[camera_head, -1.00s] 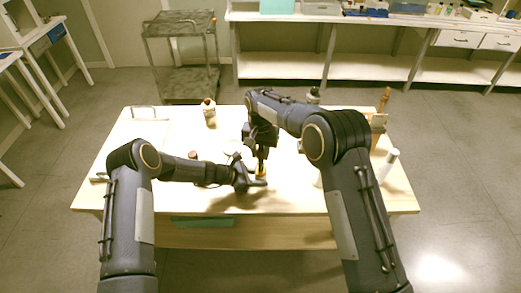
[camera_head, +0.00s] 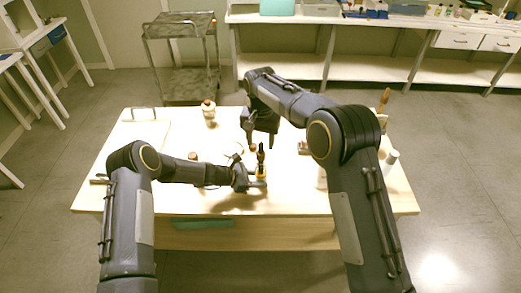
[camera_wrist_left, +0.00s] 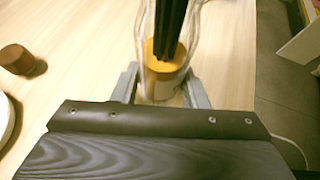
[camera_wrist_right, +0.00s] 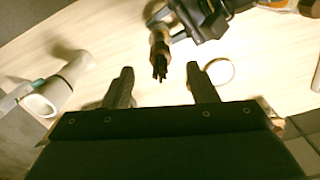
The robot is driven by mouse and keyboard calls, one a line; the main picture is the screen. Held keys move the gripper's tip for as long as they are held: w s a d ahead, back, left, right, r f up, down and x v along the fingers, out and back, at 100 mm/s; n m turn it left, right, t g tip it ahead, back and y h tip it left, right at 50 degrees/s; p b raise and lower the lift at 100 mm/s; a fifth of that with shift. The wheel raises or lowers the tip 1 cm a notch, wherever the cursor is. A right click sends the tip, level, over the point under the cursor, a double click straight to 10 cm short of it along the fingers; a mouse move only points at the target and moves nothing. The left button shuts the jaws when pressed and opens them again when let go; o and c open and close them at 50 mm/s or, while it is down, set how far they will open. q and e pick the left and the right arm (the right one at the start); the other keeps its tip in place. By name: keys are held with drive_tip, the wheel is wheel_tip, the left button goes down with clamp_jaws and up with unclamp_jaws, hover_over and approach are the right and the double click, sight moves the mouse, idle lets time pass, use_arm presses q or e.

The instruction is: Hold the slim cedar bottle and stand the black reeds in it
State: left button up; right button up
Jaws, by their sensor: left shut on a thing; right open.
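My right gripper (camera_head: 259,133) is open and empty, above and behind the bottle. In the right wrist view the reed tips (camera_wrist_right: 160,72) lie between its fingers in the picture, apart from both.
A brown cap (camera_head: 193,156) lies left of the bottle. A white bottle with a brown top (camera_head: 209,113) stands at the back. A white cylinder (camera_head: 389,166) is at the right edge. A pale ring (camera_wrist_right: 218,72) lies on the table. A cart (camera_head: 180,55) stands behind the table.

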wheel_tip(320, 180, up, 6)
drive_tip(key=shift+f, duration=0.2)
use_arm(q)
drive_tip(key=o, duration=0.8)
drive_tip(key=shift+o, duration=0.2)
